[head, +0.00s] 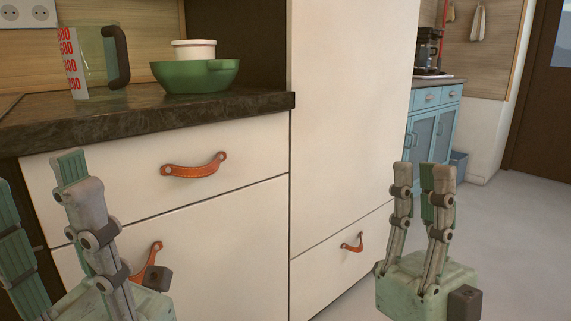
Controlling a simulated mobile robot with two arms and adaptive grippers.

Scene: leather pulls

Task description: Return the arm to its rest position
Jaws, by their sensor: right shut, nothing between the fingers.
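My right gripper (422,172) stands upright at the lower right, with its fingers pointing up. It is shut and holds nothing. It shows in front of the tall white cabinet and the grey floor, apart from the leather pulls. My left gripper (38,182) is at the lower left, partly cut off by the picture's edge. Its fingers are spread and I see nothing between them. It overlaps the white drawer fronts in the picture and partly hides the lower orange leather pull (148,258). The upper leather pull (194,166) is in full view on its closed drawer.
A dark countertop (200,107) holds a measuring jug (97,65) and a green bowl (195,76) with a white dish (194,48). A tall white cabinet (345,110) has a low leather pull (352,243). A blue cabinet (434,130) stands behind. Floor (520,250) at right is clear.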

